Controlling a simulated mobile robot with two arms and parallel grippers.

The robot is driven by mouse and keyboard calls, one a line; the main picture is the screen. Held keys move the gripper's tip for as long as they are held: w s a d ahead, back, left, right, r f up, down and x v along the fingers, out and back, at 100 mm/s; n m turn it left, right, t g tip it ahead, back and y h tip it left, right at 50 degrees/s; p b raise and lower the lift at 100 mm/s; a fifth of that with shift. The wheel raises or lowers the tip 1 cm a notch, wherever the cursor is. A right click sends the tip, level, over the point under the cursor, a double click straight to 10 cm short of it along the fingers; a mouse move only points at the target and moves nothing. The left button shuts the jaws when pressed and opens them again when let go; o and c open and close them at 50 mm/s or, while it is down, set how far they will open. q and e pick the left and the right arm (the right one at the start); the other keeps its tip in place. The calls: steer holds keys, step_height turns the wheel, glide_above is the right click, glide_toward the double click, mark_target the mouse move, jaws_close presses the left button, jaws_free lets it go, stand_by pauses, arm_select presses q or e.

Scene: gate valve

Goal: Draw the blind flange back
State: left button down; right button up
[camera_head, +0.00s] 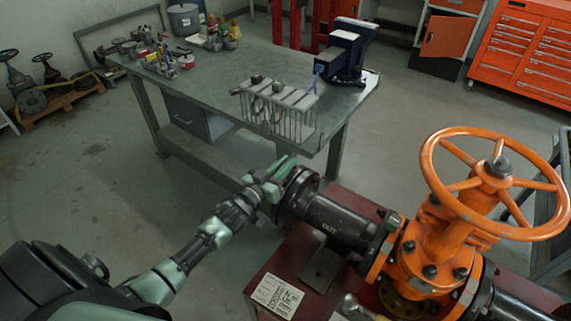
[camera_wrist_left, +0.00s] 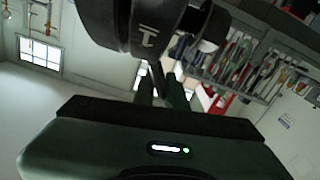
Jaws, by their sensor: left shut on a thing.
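The dark blind flange (camera_head: 298,186) is at the left end of the black pipe (camera_head: 335,218) marked "OUT", which leads to the orange gate valve (camera_head: 425,250). My left gripper (camera_head: 275,180) is at the flange's left side and shut on it. In the head view I cannot tell whether the flange touches the pipe's end. In the left wrist view, a dark round flange part (camera_wrist_left: 125,28) with a pale mark fills the top, above the gripper body; the fingertips are mostly hidden. My right gripper is not in view.
A green workbench (camera_head: 215,85) stands behind, with a wire rack (camera_head: 280,108) on its near edge and a blue vise (camera_head: 345,55). A red stand (camera_head: 262,275) carries the valve and pipe. Open floor (camera_head: 110,170) lies left of the flange.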

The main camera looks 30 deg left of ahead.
arm_select(q)
steer(key=shift+a+f, duration=0.1)
steer(key=shift+a, duration=0.05)
steer(key=shift+a, duration=0.65)
steer(key=c, duration=1.6)
jaws_free()
steer(key=shift+a, duration=0.1)
steer(key=shift+o, duration=0.2)
steer(key=s+a+b, duration=0.1)
steer(key=s, duration=0.6)
steer(key=shift+s+a, duration=0.15)
steer(key=shift+s, duration=0.15)
